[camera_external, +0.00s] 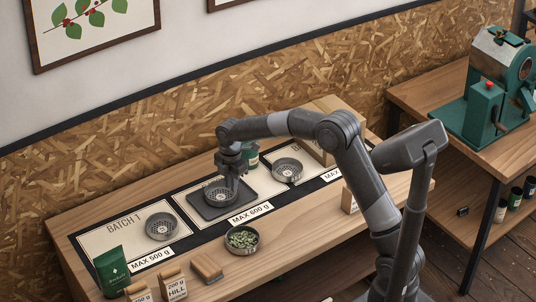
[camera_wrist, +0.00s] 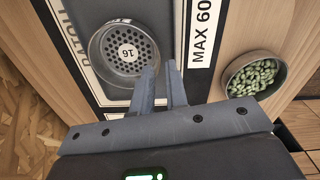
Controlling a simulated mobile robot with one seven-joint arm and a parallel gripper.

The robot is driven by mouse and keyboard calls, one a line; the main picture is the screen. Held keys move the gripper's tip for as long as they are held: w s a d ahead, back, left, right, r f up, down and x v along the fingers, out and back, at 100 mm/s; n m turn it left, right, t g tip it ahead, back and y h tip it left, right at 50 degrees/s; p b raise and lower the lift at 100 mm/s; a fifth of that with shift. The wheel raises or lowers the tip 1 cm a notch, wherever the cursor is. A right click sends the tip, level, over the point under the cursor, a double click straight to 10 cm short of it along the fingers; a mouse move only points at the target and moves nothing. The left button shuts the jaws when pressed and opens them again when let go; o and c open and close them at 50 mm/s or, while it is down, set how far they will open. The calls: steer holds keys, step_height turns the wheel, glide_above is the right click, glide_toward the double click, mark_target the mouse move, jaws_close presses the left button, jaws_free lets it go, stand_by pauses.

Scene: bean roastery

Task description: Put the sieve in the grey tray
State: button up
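A dark grey tray (camera_external: 207,212) lies on the middle mat of the bench. A round metal sieve (camera_external: 219,195), marked 16 in the wrist view (camera_wrist: 125,52), is over this tray. Whether it rests on the tray floor or hangs slightly above is too fine to tell. My gripper (camera_external: 236,183) is at the sieve's rim. In the wrist view my two fingers (camera_wrist: 160,70) are close together, with the sieve's wall between their tips, and appear shut on it. The fingertips are partly hidden in the external view.
Another sieve (camera_external: 162,227) lies on the left mat, and a third (camera_external: 287,170) on the right mat. A bowl of green beans (camera_external: 242,239) stands in front of the tray. A green can (camera_external: 251,154) stands behind my gripper.

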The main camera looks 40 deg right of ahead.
step_height(320, 180, up, 6)
steer(key=s+d+r+m+t, duration=0.1)
steer(key=s+d+r+m, duration=0.45)
steer(key=s, duration=0.25)
steer(key=s+d+r+m+t, duration=0.2)
steer(key=s+d+r+m, duration=0.25)
steer(key=s+r, duration=0.3)
steer(key=s+d+f+m+t, duration=0.1)
steer(key=s+d+m, duration=0.3)
steer(key=s, duration=0.7)
steer(key=s+d+f+m+t, duration=0.1)
steer(key=s+d+m, duration=0.3)
steer(key=s, duration=0.6)
steer(key=shift+s+f+m, duration=0.4)
steer(key=shift+f+m, duration=0.4)
steer(key=shift+m, duration=0.3)
